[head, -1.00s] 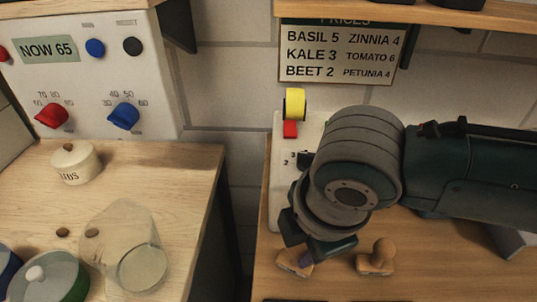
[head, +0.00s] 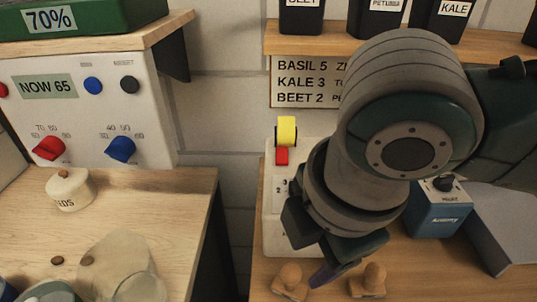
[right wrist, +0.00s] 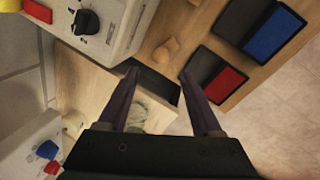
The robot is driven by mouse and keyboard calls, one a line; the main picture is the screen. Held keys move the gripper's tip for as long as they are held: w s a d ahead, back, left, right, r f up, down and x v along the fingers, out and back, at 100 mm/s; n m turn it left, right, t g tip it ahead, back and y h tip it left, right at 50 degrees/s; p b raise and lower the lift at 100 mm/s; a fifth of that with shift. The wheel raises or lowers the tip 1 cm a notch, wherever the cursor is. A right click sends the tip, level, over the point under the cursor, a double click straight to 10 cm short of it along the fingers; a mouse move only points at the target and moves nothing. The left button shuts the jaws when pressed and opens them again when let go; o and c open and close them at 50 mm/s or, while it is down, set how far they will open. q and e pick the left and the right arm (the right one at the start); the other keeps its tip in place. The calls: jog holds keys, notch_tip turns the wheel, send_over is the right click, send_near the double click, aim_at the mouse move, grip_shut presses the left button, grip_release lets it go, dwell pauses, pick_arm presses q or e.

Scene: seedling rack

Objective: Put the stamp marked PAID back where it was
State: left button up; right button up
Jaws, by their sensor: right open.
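Two wooden stamps stand on the right-hand bench in the head view, a left one (head: 289,282) and a right one (head: 370,281). No lettering shows on either, so I cannot tell which is marked PAID. My right gripper (head: 325,275) hangs above the bench, between the two stamps in the picture. In the right wrist view its jaws (right wrist: 158,77) are apart with nothing held between them. One wooden stamp (right wrist: 163,52) shows just beyond the fingertips there. My left gripper is not in view.
A red ink pad (right wrist: 225,84) and a blue ink pad (right wrist: 271,33) lie beside the stamp in the wrist view. A white dispenser (head: 275,235) with a yellow roll stands behind. A blue box (head: 438,218) is at right. A gap separates the left counter (head: 185,205).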

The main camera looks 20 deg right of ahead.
jog(key=s+a+r+m+y, duration=0.3)
jog(key=s+m, duration=0.4)
jog(key=m, duration=0.1)
jog(key=s+d+f+m+h, duration=0.1)
jog(key=s+d+m+h, duration=0.2)
jog(key=s+d+m, duration=0.3)
jog(key=d+m, duration=0.3)
jog(key=d, duration=0.1)
jog(key=shift+s+d+f+t, duration=0.3)
jog(key=shift+s+d+f, duration=0.05)
jog(key=shift+d, duration=0.05)
jog(key=shift+r, duration=0.1)
notch_tip(320, 180, up, 34)
jog(key=p, duration=3.4)
